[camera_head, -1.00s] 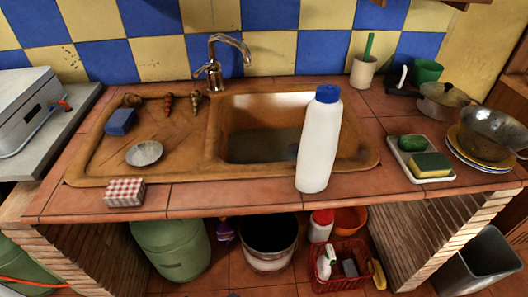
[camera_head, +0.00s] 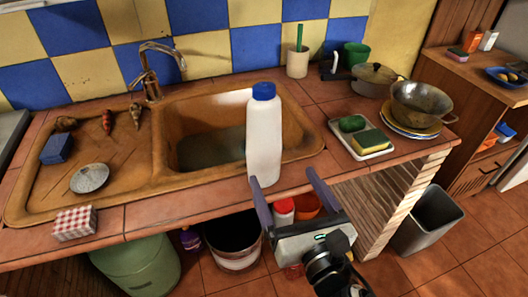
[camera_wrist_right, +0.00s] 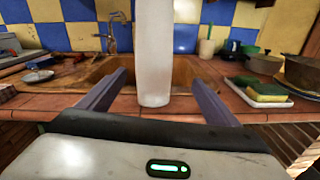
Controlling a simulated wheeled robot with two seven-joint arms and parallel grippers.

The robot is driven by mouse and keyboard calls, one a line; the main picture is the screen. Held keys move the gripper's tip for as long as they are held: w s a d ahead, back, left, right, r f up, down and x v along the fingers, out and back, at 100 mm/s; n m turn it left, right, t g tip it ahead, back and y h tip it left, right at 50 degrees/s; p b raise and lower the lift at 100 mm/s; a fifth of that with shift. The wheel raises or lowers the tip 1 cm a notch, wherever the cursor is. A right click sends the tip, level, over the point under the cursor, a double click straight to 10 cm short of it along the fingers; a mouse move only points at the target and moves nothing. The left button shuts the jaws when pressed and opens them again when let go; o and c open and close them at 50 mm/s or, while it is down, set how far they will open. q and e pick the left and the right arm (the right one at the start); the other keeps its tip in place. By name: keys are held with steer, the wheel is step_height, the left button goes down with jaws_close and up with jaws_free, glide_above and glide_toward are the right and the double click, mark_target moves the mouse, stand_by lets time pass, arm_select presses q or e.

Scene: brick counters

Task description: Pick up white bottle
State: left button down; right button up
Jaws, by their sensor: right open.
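The white bottle (camera_head: 263,138) with a blue cap stands upright at the front edge of the tiled counter, in front of the sink. In the right wrist view its white body (camera_wrist_right: 154,50) stands ahead of the gripper, between the lines of the two fingers, with its top out of frame. My right gripper (camera_head: 284,187) is open and empty, its two purple fingers pointing toward the bottle from the front. In the head view, the left finger overlaps the bottle's lower edge; I cannot tell whether they touch. My left gripper is not in view.
The brown sink (camera_head: 205,140) lies behind the bottle. A tray (camera_head: 362,140) with a sponge stands to the right, near stacked plates and a metal colander (camera_head: 421,102). A checkered box (camera_head: 75,223) sits at the front left. The counter's front edge lies near the gripper.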

mark_target(269, 156)
steer(key=shift+n, duration=0.8)
steer(key=w, duration=0.1)
steer(key=w+a, duration=0.1)
steer(key=w, duration=0.1)
steer(key=w+a+r, duration=0.1)
steer(key=shift+w+a, duration=0.2)
steer(key=x, duration=0.5)
steer(key=shift+w+a+p, duration=0.2)
steer(key=shift+w+p, duration=0.05)
steer(key=shift+p, duration=0.1)
steer(key=c, duration=1.1)
steer(key=shift+r, duration=0.1)
steer(key=shift+c, duration=0.2)
